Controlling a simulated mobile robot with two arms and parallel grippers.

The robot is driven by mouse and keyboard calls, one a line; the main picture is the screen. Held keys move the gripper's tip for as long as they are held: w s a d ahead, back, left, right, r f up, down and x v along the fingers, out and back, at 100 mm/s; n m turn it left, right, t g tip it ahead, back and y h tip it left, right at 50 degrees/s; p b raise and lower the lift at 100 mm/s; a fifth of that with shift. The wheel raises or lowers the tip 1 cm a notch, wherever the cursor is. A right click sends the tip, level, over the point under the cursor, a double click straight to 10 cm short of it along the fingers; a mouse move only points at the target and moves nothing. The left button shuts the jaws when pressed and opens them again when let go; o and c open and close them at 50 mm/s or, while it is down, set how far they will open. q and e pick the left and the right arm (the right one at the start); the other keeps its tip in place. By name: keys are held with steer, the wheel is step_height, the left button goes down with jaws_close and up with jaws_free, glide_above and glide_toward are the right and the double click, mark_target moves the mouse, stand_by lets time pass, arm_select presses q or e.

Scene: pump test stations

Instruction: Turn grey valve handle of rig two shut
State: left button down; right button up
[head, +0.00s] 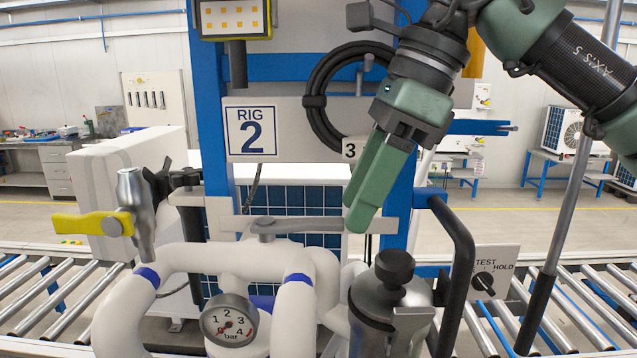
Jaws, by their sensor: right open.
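The rig carries a "RIG 2" sign (251,131). The grey valve handle (300,225) lies level across the picture, above the white pipework, with its round hub at its left end and its free end to the right. My right gripper (358,212) comes down from the upper right, open, with its fingertips close to the handle's free end. It is seen nearly side-on, so I cannot tell whether the fingers straddle or touch the handle. My left gripper is not in view.
A yellow handle (88,223) sits on a metal valve at left. A pressure gauge (230,322) and a grey canister (392,305) stand in front. A dark curved bar (461,260) rises right of the canister, near a TEST/HOLD switch (483,283). A black hose coil (322,105) hangs behind my gripper.

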mark_target(311, 220)
steer(key=a+p, duration=0.2)
steer(key=a, duration=0.2)
steer(key=shift+w+a+r, duration=0.1)
steer(key=shift+w+a, duration=0.05)
steer(key=shift+a, duration=0.15)
steer(key=shift+a+f, duration=0.1)
steer(key=shift+f, duration=0.45)
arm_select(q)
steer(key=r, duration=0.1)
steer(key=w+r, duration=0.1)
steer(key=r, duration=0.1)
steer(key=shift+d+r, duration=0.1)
arm_select(e)
steer(key=shift+f, duration=0.15)
jaws_close()
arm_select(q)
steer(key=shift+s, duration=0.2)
